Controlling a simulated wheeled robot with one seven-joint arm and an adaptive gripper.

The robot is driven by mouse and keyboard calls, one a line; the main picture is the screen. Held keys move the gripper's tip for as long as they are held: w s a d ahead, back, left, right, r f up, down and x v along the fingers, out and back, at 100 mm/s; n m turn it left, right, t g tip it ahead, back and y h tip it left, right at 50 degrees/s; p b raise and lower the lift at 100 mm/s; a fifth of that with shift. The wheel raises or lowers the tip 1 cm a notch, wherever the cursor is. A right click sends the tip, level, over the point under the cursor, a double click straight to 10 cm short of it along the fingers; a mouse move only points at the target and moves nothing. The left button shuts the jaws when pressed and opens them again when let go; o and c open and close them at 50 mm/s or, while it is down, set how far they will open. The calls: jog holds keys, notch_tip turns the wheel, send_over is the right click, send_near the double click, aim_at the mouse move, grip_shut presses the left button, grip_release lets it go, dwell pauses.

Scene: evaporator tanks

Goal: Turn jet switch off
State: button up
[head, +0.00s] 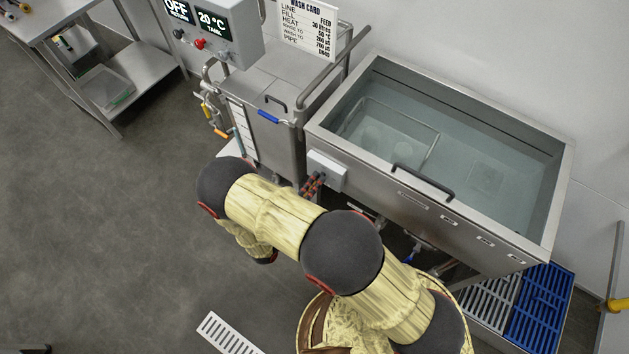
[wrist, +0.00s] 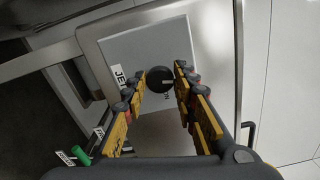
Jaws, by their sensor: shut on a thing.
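The jet switch is a round black knob (wrist: 160,80) on a pale grey box (wrist: 150,48) with a partly hidden label that reads "JET". In the head view the box (head: 330,166) is fixed to the front of the water tank (head: 352,187); the knob is hidden there by my gripper. My gripper (head: 314,183) reaches the box from the front. In the wrist view its yellow and black fingers (wrist: 159,75) stand on both sides of the knob and are shut on it. Which way the knob is turned cannot be seen.
A black handle (head: 422,183) sticks out of the tank front near the box. A steel unit (head: 275,140) with pipes and a control panel (head: 220,35) stands left of the tank. Blue and white floor grates lie at right.

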jog(key=shift+n+p, duration=0.4)
jog(key=shift+n, duration=0.7)
jog(key=o, duration=1.1)
jog(key=shift+f, duration=0.1)
jog(key=v, duration=1.2)
jog(key=shift+a, duration=0.1)
